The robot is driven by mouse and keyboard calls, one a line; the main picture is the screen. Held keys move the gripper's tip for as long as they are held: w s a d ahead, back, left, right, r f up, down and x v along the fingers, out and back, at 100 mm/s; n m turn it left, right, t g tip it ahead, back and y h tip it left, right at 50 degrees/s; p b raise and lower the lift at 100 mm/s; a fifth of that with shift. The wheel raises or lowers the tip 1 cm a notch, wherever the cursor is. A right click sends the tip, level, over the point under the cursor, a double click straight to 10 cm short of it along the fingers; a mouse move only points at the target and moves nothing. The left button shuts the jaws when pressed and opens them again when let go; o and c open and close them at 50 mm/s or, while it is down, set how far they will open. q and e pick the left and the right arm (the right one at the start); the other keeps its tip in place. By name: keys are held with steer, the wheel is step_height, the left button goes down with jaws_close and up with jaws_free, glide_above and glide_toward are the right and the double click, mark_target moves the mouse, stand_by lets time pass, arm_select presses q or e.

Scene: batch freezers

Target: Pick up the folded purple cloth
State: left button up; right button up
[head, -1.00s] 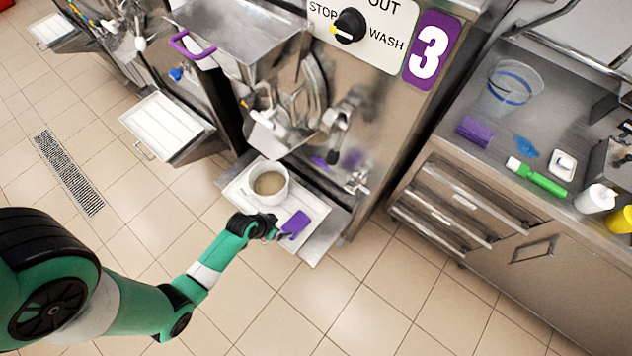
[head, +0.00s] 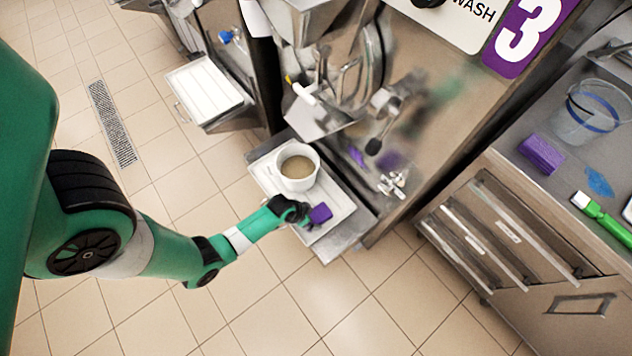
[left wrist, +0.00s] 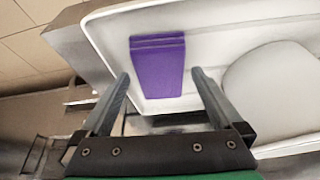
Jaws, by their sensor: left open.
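A folded purple cloth (head: 320,213) lies on the white tray (head: 332,222) at the foot of the freezer, in front of a white tub. In the left wrist view the cloth (left wrist: 158,68) lies flat near the edge of the tray (left wrist: 110,50), with fold lines along its far end. My left gripper (head: 302,213) is beside the cloth at its left. In the left wrist view my left gripper (left wrist: 160,76) is open, its two fingers pointing toward the cloth, one to each side in the picture. I cannot tell whether they touch it. My right gripper is not in view.
The white tub (head: 297,167) with beige contents stands on the tray close to the cloth. A freezer marked 3 (head: 528,30) rises behind. Another purple block (head: 541,153) lies on the right counter, near a clear bucket (head: 590,112). The tiled floor in front is clear.

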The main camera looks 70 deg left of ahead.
arm_select(q)
steer(key=shift+b+x, duration=0.35)
steer(key=shift+x, duration=0.8)
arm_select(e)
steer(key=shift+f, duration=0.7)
arm_select(q)
steer(key=c, duration=1.1)
steer(key=shift+r, duration=0.1)
steer(key=shift+c, duration=0.2)
steer(key=shift+r+p, duration=0.55)
steer(key=r+p, duration=0.2)
steer(key=r, duration=0.1)
steer(key=shift+s+d+r, duration=0.15)
steer(key=shift+s+d, duration=0.05)
steer(key=shift+d, duration=0.05)
steer(key=s+d+r+p, duration=0.7)
steer(key=s+d+r, duration=0.1)
steer(key=d, duration=0.2)
steer(key=shift+d+r, duration=0.25)
steer(key=shift+d, duration=0.15)
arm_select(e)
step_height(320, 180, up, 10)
arm_select(q)
steer(key=shift+s, duration=0.1)
